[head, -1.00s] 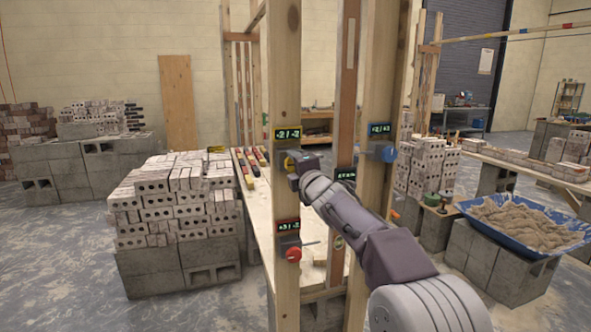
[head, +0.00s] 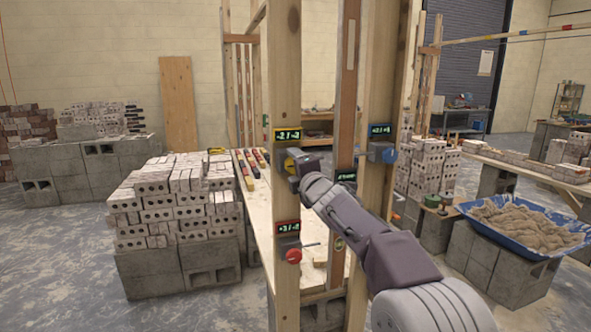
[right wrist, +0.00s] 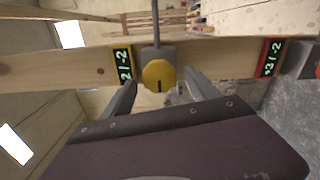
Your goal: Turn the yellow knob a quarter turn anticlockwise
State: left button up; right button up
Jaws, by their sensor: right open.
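The yellow knob (head: 289,162) sits on a grey box on the near wooden post, below a yellow-framed display (head: 288,136). In the right wrist view, the knob (right wrist: 158,74) is round, with a dark mark at its lower edge in the picture. My right gripper (head: 292,168) is at the knob in the head view and partly covers it. In the right wrist view, its open fingers (right wrist: 161,80) stand on either side of the knob with gaps; I see no clear contact. My left gripper is not in view.
A red knob (head: 293,255) is lower on the same post, under a red-framed display (head: 288,227). A blue knob (head: 389,155) is on the post to the right. Brick stacks (head: 175,200) stand left, and a blue tub of sand (head: 520,225) right.

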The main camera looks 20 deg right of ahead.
jog(key=s+b, duration=0.1)
jog(key=s, duration=0.7)
jog(key=shift+s+d, duration=0.15)
jog(key=shift+s, duration=0.2)
jog(key=s+f+m+g, duration=0.3)
jog(key=f, duration=0.7)
jog(key=s+a+f+m+g, duration=0.1)
jog(key=s+f+m+g, duration=0.1)
jog(key=f, duration=0.7)
jog(key=s+f+m+g, duration=0.3)
jog(key=f, duration=0.7)
jog(key=s+a+f+m+g, duration=0.1)
jog(key=s+f+m+g, duration=0.3)
jog(key=s+f+m, duration=0.45)
jog(key=s+f+m+g, duration=0.3)
jog(key=s+f+g, duration=0.25)
jog(key=s, duration=0.65)
notch_tip(320, 180, up, 16)
jog(key=p, duration=1.6)
jog(key=shift+m+t+p, duration=0.35)
jog(key=shift+m, duration=0.1)
